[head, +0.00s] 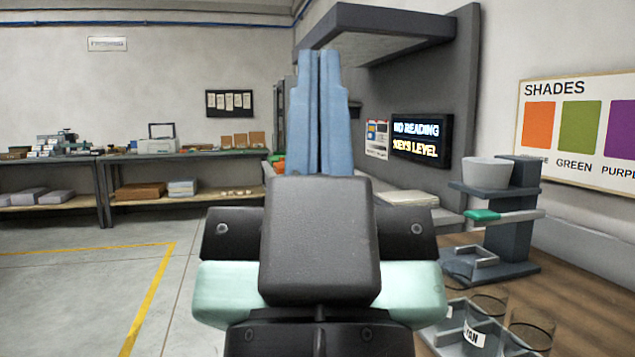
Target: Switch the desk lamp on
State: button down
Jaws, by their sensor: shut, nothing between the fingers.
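My gripper (320,60) stands upright in the middle of the head view. Its two blue fingers are together, with only a thin dark line between them, and nothing is held. No desk lamp can be made out in this view. My gripper and wrist hide part of the room behind them, so I cannot tell whether a lamp is there. The fingers touch nothing that I can see.
At the right, a wooden bench (585,300) holds a grey stand with a white bowl (487,172) and a labelled rack of clear cups (475,335). A dark hood (385,28) overhangs behind. Shelves (190,158) line the back left. The left floor (60,300) is clear.

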notch_tip(320, 180, up, 25)
jog(key=p, duration=2.2)
jog(key=shift+r+p, duration=0.15)
jog(key=shift+p, duration=0.25)
